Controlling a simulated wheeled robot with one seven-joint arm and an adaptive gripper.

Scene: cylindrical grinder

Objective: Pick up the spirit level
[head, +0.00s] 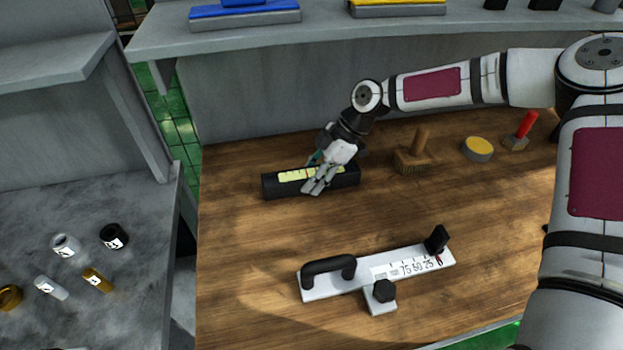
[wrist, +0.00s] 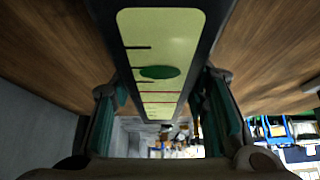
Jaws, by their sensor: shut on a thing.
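The spirit level is a black bar (head: 271,187) with a pale yellow-green vial strip on its upper face. In the head view it is at the back left of the wooden bench. My gripper (head: 318,183) is at the right half of the level, with its fingers around the bar and covering part of the strip. In the wrist view the level (wrist: 162,28) runs lengthwise between the two fingers, with a green bubble and red and black lines on it. My gripper (wrist: 165,118) is shut on it. I cannot tell whether the level touches the bench.
A white measuring tool (head: 410,265) with black handle lies at the front of the wooden bench (head: 240,250). A brush (head: 415,158), a yellow-topped tin (head: 478,149) and a red-handled tool (head: 524,128) are to the right. A grey shelf (head: 320,35) overhangs behind.

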